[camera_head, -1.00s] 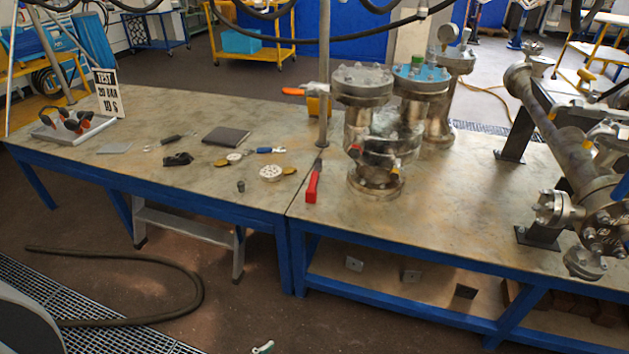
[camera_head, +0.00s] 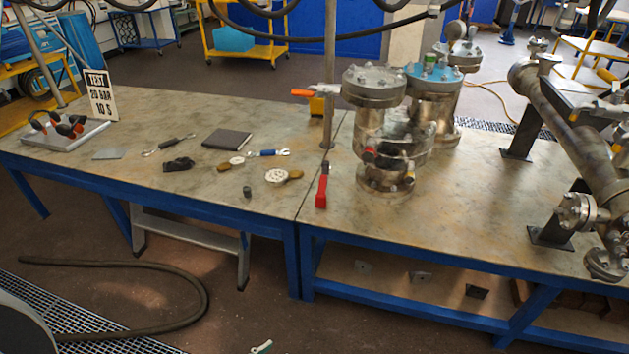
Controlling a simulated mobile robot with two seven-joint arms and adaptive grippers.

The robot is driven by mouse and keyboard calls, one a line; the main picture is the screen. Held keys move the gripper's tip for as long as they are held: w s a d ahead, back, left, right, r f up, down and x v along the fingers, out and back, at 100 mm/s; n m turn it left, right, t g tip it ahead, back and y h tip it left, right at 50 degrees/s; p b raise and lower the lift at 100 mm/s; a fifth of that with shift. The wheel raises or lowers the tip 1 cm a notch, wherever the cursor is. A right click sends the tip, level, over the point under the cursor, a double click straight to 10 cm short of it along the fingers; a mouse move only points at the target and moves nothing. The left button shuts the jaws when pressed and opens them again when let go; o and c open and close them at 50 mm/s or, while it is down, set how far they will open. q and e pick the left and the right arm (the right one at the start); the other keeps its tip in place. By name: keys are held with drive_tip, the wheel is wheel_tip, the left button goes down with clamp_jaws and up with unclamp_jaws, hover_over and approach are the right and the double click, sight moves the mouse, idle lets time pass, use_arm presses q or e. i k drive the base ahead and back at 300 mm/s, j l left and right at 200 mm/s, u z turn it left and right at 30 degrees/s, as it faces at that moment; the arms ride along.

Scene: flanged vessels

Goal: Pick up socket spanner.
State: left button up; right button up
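A slim tool with a dark handle and a metal ring-like end (camera_head: 168,145) lies on the left part of the workbench (camera_head: 130,106). A short blue-handled tool with a bright metal end (camera_head: 268,153) lies to its right. A red-handled tool (camera_head: 321,186) lies near the seam between the bench tops. I cannot tell for sure which of these is the socket spanner. Neither of my grippers can be made out in the head view, and nothing on the bench is held.
Flanged vessels (camera_head: 373,85) and a flanged pipe (camera_head: 572,135) stand on the right part. A dark notebook (camera_head: 227,138), black gloves (camera_head: 178,164), a round white dial (camera_head: 276,176), a sign (camera_head: 102,95) and a grey tray (camera_head: 66,137) are on the left. A hose (camera_head: 205,290) lies on the floor.

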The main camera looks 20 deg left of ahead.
sight(320, 198)
drive_tip(key=i+j, duration=0.1)
drive_tip(key=j, duration=0.5)
drive_tip(key=i+j, duration=0.1)
drive_tip(key=j, duration=0.55)
drive_tip(key=i+j, duration=0.15)
drive_tip(key=j, duration=0.5)
drive_tip(key=i+j+z, duration=0.1)
drive_tip(key=j, duration=0.5)
drive_tip(key=i+j, duration=0.1)
drive_tip(key=j, duration=0.55)
drive_tip(key=i+j, duration=0.1)
drive_tip(key=j, duration=0.5)
drive_tip(key=i, duration=0.5)
